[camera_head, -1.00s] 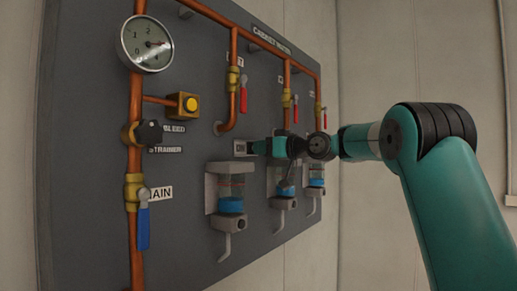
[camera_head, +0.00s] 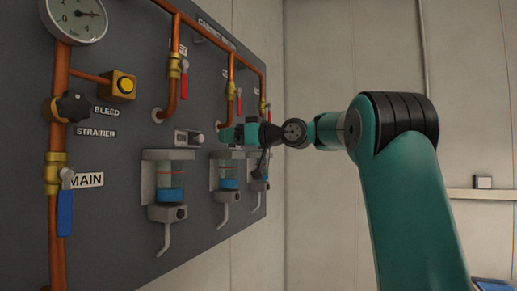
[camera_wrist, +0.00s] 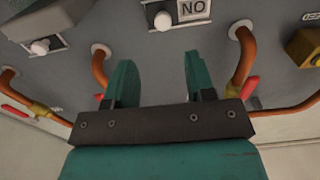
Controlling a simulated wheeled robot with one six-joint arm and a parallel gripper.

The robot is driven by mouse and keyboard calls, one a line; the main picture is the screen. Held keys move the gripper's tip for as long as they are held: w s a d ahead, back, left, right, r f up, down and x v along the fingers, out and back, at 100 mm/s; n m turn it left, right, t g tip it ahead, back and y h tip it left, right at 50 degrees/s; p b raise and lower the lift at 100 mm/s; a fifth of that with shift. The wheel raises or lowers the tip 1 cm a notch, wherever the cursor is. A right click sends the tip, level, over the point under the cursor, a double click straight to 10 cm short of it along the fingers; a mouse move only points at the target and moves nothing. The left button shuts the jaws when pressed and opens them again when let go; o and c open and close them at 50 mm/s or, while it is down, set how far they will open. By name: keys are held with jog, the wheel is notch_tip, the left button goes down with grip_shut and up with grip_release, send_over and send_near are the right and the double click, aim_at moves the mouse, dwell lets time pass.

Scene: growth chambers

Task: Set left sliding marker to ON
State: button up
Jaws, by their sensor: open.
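The left sliding marker (camera_head: 188,138) is a small pale plate on the grey panel, above the leftmost blue-filled glass bowl. In the wrist view it is upside down at the top edge, with a white ON label (camera_wrist: 196,9) and a round white knob (camera_wrist: 163,20) beside the label. The plate is partly cut off there. My gripper (camera_wrist: 159,62) is open and empty, its two teal fingers apart, with the knob beyond and between them in the picture. In the head view my gripper (camera_head: 226,134) is just right of the left marker and seems clear of it.
Copper pipes with red-handled valves (camera_head: 184,80) run close above the markers. Glass bowls (camera_head: 171,182) with drain spouts jut out below. A yellow button box (camera_head: 121,86), a blue-handled main valve (camera_head: 65,208) and a gauge (camera_head: 78,17) are at left. A second white knob (camera_wrist: 40,47) is nearby.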

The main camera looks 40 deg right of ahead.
jog(key=b+v, duration=0.2)
jog(key=v, duration=0.6)
jog(key=shift+s, duration=0.35)
jog(key=shift+d, duration=0.1)
jog(key=w+a+f+g, duration=0.3)
jog(key=a+f, duration=0.5)
jog(key=a, duration=0.3)
jog(key=s+a+f+g+b, duration=0.1)
jog(key=s+a+f+g, duration=0.2)
jog(key=a+f, duration=0.35)
jog(key=s+a+f+g, duration=0.3)
jog(key=a+f, duration=0.3)
jog(key=a, duration=0.2)
jog(key=s+a+f+n+g+h, duration=0.1)
jog(key=s+a+f+g, duration=0.2)
jog(key=s+f, duration=0.5)
jog(key=s+a+f+n+g+h, duration=0.1)
jog(key=s+a+f+g, duration=0.2)
jog(key=s+f, duration=0.6)
jog(key=s+g, duration=0.1)
jog(key=s, duration=0.4)
jog(key=shift+a+f+n+g+h+b, duration=0.3)
jog(key=shift+b, duration=0.1)
jog(key=shift+w, duration=0.1)
jog(key=shift+c, duration=0.7)
